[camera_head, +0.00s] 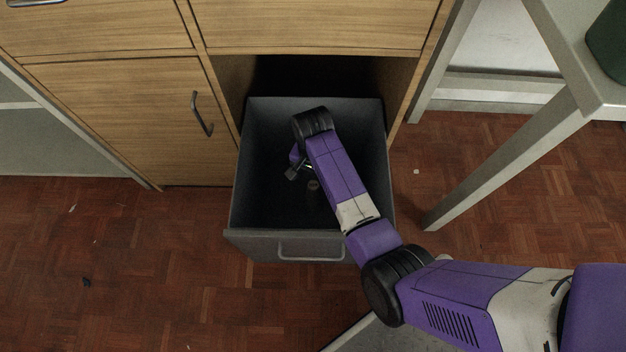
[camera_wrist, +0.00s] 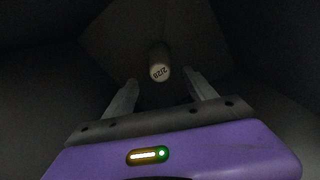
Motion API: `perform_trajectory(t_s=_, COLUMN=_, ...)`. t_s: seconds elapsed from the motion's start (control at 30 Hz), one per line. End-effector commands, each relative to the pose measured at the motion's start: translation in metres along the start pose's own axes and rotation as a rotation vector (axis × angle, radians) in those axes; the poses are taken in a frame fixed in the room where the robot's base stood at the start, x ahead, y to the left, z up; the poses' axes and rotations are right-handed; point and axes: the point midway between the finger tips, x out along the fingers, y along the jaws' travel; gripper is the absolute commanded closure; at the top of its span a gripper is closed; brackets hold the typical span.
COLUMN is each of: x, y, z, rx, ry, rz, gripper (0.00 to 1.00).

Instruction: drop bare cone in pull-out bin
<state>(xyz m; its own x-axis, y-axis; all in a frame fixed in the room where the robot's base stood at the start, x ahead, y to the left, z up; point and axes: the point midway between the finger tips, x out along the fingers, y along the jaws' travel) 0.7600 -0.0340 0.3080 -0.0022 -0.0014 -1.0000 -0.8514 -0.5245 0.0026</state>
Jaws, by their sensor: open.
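The pull-out bin (camera_head: 255,215) is a dark grey drawer-like box, pulled out from the wooden cabinet. My arm reaches down into it from the right. My gripper (camera_head: 300,174) is inside the bin and partly hidden by my own wrist. In the wrist view my gripper (camera_wrist: 160,92) is open, with its two fingers apart. A small pale brown cone (camera_wrist: 159,64) with dark marks on its end shows beyond the fingertips, not clasped by them. The cone also shows in the head view (camera_head: 313,186), low in the bin. I cannot tell whether it rests on the floor.
The wooden cabinet (camera_head: 125,110) stands behind and left of the bin. The bin's front has a metal handle (camera_head: 311,257). A grey table frame (camera_head: 510,165) stands at right, with a dark green object (camera_head: 608,45) on it. The parquet floor is mostly clear.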

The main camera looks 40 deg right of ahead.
Motion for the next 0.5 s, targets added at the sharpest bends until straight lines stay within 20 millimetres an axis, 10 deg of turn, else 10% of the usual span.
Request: perform_trajectory(t_s=0.5, x=-0.039, y=0.0, z=0.0, rx=0.0, ry=-0.001, rz=0.001, gripper=0.35)
